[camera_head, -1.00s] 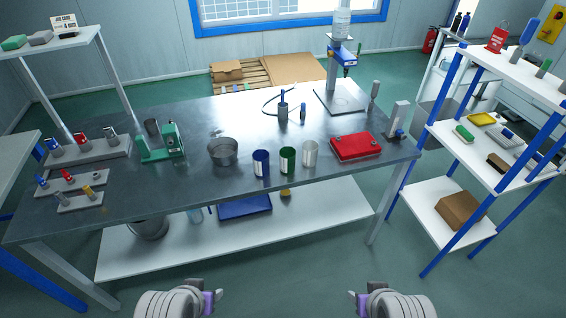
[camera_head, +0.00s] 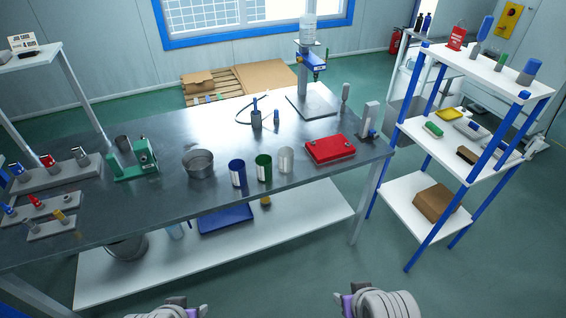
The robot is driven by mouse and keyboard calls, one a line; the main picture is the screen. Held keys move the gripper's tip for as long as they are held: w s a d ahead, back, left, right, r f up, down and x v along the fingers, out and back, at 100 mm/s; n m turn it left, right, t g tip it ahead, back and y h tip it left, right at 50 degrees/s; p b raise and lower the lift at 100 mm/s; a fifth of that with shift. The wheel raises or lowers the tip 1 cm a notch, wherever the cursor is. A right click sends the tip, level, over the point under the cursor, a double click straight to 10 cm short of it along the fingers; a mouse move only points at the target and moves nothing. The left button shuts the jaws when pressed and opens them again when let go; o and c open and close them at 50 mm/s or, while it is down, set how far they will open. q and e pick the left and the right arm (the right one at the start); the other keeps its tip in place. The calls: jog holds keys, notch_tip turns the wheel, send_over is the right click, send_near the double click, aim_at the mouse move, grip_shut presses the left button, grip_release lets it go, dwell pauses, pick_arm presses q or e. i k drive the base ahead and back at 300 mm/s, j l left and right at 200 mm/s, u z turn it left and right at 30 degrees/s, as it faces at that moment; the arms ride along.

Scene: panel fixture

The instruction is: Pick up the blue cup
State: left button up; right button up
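The blue cup (camera_head: 237,173) stands upright near the front edge of the metal table (camera_head: 130,211). A green cup (camera_head: 264,168) and a whitish cup (camera_head: 286,160) stand in a row to its right. My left gripper (camera_head: 203,311) is at the bottom edge, mostly cut off, and whether it is open or shut cannot be seen. My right gripper (camera_head: 340,299) is at the bottom, right of centre, with its finger side-on; nothing shows in it. Both grippers are well in front of the table and apart from the cup.
A metal bowl (camera_head: 198,164) stands left of the blue cup, with a green device (camera_head: 133,160) further left. A red case (camera_head: 330,150) lies to the right. A lower shelf (camera_head: 300,217) runs under the table. A shelving rack (camera_head: 423,205) stands at right. The floor in front is clear.

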aim_at(237, 167)
jog(key=i+l+u, duration=0.1)
jog(key=u, duration=0.35)
jog(key=i+l+u, duration=0.1)
jog(key=u, duration=0.35)
jog(key=i+l+u, duration=0.1)
jog(key=u, duration=0.35)
jog(key=i+l+u, duration=0.15)
jog(key=l, duration=0.15)
jog(key=i+l+u, duration=0.1)
jog(key=l, duration=0.2)
